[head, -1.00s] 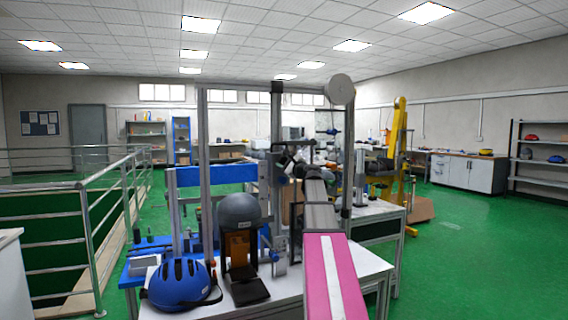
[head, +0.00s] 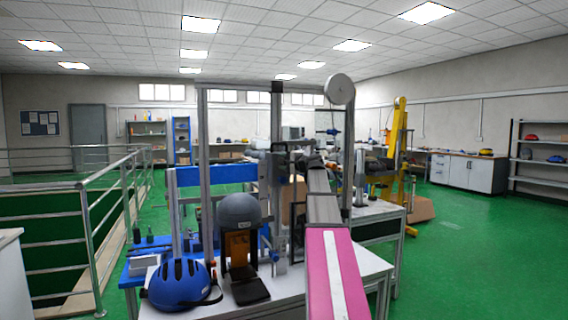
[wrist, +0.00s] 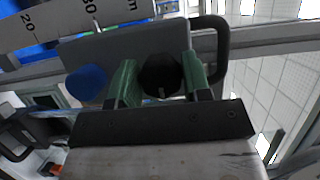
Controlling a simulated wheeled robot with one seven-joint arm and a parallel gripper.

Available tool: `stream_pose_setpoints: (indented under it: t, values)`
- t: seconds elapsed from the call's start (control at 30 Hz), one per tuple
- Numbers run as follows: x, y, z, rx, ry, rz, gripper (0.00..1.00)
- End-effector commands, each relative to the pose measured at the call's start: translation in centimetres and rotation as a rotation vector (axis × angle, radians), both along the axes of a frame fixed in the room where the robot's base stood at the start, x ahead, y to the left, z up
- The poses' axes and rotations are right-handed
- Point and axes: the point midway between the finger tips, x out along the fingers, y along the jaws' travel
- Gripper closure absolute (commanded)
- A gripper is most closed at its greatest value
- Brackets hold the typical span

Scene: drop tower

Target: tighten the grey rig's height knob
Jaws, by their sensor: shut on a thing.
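The grey rig (head: 277,125) stands on the white bench in the head view, with tall metal posts and a wheel at top right. In the wrist view my gripper (wrist: 158,80) has its green-padded fingers on either side of a black knob (wrist: 160,72) and is shut on it. The knob sits in front of a grey plate (wrist: 120,45) on the rig. A blue round part (wrist: 88,82) is just left of the fingers, apart from the held knob. In the head view my wrist and the rig's frame hide the fingertips and the held knob.
A grey helmet (head: 239,211) sits on a form at the rig, and a blue helmet (head: 180,284) rests on the white bench (head: 290,288). A black handle loop (wrist: 222,45) is right of the knob. A yellow stand (head: 398,130) is behind. Green floor is clear at right.

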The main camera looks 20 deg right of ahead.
Motion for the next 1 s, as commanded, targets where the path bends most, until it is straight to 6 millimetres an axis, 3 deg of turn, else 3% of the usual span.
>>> stream_pose_setpoints:
  t: [0.47, 0.5, 0.53, 0.83, 1.0]
  values:
    - [0.0, 0.0, 0.0, -0.013, -0.001, 0.001, 0.79]
    - [0.0, 0.0, 0.0, -0.013, -0.001, 0.001, 0.43]
    - [0.0, 0.0, 0.0, -0.013, -0.001, 0.001, 0.33]
    - [-0.1, 0.0, 0.0, -0.012, -0.001, 0.0, 0.33]
    - [-1.5, -0.6, 0.0, -0.012, -0.001, -0.001, 0.33]
